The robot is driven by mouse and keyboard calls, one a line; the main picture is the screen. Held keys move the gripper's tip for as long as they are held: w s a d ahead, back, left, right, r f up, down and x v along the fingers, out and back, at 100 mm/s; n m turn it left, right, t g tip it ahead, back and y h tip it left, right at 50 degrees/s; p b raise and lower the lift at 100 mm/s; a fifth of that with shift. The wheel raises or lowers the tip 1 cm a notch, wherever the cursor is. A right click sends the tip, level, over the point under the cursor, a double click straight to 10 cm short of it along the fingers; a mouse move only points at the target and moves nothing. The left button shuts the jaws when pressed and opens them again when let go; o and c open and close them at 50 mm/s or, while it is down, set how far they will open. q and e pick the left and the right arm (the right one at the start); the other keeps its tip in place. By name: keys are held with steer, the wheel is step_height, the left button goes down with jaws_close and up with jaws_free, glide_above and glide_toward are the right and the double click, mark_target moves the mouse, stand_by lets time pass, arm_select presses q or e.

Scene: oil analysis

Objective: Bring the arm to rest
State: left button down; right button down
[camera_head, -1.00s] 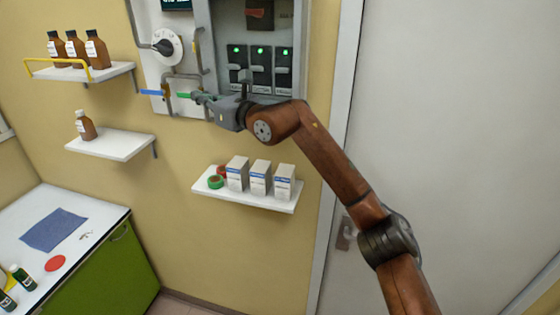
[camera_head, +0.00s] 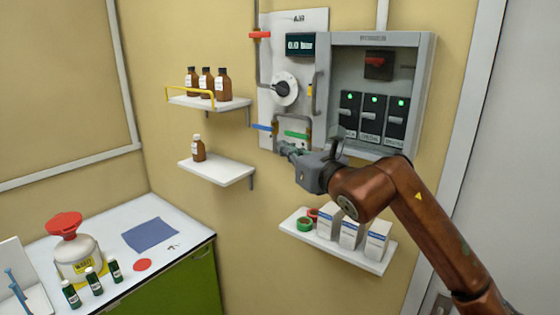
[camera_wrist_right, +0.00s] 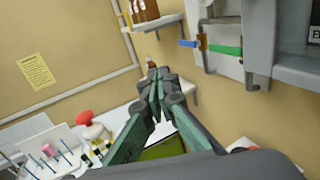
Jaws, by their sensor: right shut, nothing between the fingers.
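My right arm comes in from the lower right in the head view. Its gripper (camera_head: 288,150) is shut and empty, held in the air below the valve panel and in front of the wall. In the right wrist view the right gripper's fingers (camera_wrist_right: 157,88) are together with nothing between them. The green valve handle (camera_head: 296,134) and the blue valve handle (camera_head: 262,127) sit on the panel just above and behind the gripper; the gripper appears apart from them. My left gripper is not in view.
An open breaker cabinet (camera_head: 428,70) with green lights hangs right of the panel. The lower right shelf (camera_head: 335,248) holds boxes and tape rolls close below my forearm. Two left shelves (camera_head: 217,171) hold brown bottles. The counter (camera_head: 195,245) carries a waste container (camera_head: 78,258) and green bottles.

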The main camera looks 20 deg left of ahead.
steer(key=s, duration=0.1)
steer(key=s+a, duration=0.1)
steer(key=s, duration=0.1)
steer(key=shift+s+a+b, duration=0.15)
steer(key=shift+s+b, duration=0.15)
